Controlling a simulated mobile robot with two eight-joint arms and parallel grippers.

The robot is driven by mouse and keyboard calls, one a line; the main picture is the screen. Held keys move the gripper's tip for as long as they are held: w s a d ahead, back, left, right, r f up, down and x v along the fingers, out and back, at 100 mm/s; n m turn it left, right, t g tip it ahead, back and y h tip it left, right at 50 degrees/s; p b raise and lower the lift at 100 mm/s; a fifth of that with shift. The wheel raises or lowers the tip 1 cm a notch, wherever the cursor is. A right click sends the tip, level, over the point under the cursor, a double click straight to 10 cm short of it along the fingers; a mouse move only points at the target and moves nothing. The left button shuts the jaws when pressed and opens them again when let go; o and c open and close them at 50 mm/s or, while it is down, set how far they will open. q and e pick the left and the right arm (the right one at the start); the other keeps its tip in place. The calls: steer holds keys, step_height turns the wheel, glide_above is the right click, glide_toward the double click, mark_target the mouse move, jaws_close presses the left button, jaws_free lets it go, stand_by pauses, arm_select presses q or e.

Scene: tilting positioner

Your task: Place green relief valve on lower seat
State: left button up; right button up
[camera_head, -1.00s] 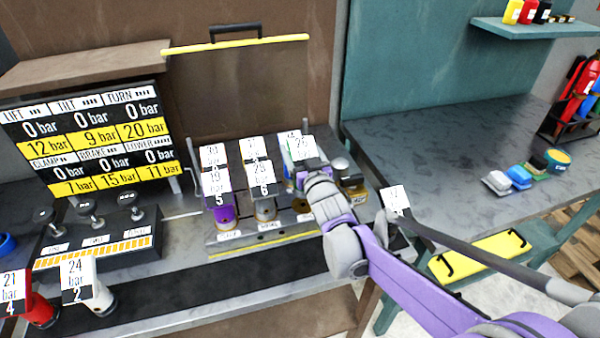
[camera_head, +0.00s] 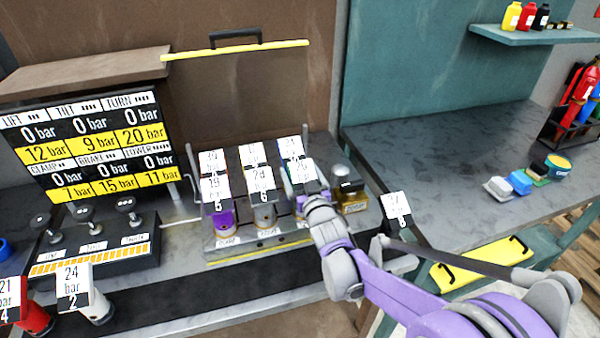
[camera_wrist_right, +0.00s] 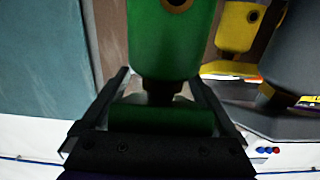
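The green relief valve (camera_wrist_right: 165,40) fills the upper middle of the right wrist view. Its lower green part sits between the two fingers of my right gripper (camera_wrist_right: 160,112), with a finger against each side. In the head view my right gripper (camera_head: 309,200) is at the right end of the valve stand (camera_head: 262,247), low over the front row. The gripper and a tag reading about 20 bar (camera_head: 300,175) hide most of the valve there. I cannot tell whether its bottom touches a seat. My left gripper is not in view.
A purple valve (camera_head: 222,219) and a grey one (camera_head: 265,215) stand in the front row to the left. A yellow part (camera_wrist_right: 238,28) shows in the wrist view. Red (camera_head: 35,318) and white (camera_head: 97,308) valves stand front left.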

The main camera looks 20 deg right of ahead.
steer(key=shift+r, duration=0.1)
steer(key=shift+r, duration=0.2)
steer(key=s, duration=1.2)
steer(key=s+f+g, duration=0.2)
steer(key=s, duration=0.1)
steer(key=s+d+f+g+h, duration=0.1)
steer(key=s+f+g, duration=0.1)
steer(key=s+f, duration=0.1)
steer(key=s+d+f+m+g+b, duration=0.1)
steer(key=s+f+g, duration=0.1)
steer(key=s+f, duration=0.1)
steer(key=shift+s+d+f+g+h, duration=0.15)
steer(key=shift+s+f+g+h, duration=0.15)
steer(key=shift+s, duration=0.35)
steer(key=s+f+g, duration=0.2)
steer(key=s, duration=0.2)
steer(key=s+a+f+g, duration=0.1)
steer(key=s+f+g, duration=0.1)
steer(key=s, duration=0.3)
steer(key=s+a+f+g+y, duration=0.1)
steer(key=s+f+g, duration=0.1)
steer(key=s, duration=0.3)
steer(key=shift+s+f+n, duration=0.1)
steer(key=shift+f+n, duration=0.15)
steer(key=shift+n, duration=0.05)
